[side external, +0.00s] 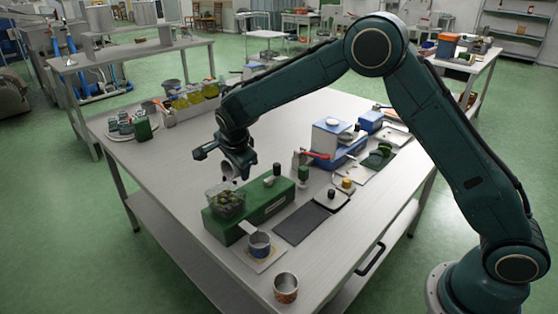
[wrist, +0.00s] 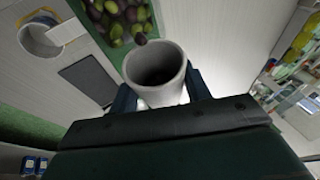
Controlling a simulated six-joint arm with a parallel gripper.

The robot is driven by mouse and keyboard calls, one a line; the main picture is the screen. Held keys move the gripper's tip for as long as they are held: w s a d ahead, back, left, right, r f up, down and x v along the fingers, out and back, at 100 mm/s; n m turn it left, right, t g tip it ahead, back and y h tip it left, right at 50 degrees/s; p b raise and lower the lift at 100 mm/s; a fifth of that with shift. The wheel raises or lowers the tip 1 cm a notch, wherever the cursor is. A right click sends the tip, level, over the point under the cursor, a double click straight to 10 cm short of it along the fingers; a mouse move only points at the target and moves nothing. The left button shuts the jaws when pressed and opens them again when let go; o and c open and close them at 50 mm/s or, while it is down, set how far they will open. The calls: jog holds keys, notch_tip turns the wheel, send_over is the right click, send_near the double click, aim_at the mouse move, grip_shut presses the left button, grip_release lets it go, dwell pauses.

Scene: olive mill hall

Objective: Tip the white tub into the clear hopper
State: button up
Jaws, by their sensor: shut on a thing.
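My gripper (wrist: 160,95) is shut on the white tub (wrist: 167,97), with a finger on each side of it. The tub's mouth faces the wrist camera and its inside looks dark and mostly empty. A dark olive (wrist: 141,39) shows just past the tub's rim; I cannot tell whether it touches the rim. In the side view the gripper (side external: 237,166) is just above the clear hopper (side external: 228,205), with the tub tilted toward it. The hopper holds green and dark olives and stands on a green machine (side external: 268,203). The wrist view shows the olives in the hopper (wrist: 112,20).
A metal cup (side external: 259,244) on a pale plate and another cup (side external: 286,287) stand near the front. A dark mat (side external: 302,224) lies right of the machine. A blue and white box (side external: 331,142) is behind.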

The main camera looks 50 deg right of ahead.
jog(key=shift+a+f+h, duration=0.15)
jog(key=shift+f+h, duration=0.25)
jog(key=shift+h, duration=0.1)
dwell(0.6)
jog(key=shift+a+r, duration=0.1)
dwell(0.4)
jog(key=shift+d+r, duration=0.1)
jog(key=shift+d, duration=0.2)
jog(key=shift+d+r+y, duration=0.15)
jog(key=shift+r+y, duration=0.25)
jog(key=shift+y, duration=0.4)
jog(key=shift+d+f+y, duration=0.15)
jog(key=shift+d+y, duration=0.15)
jog(key=shift+d+f+y, duration=0.15)
jog(key=shift+d+y, duration=0.1)
jog(key=shift+y, duration=0.05)
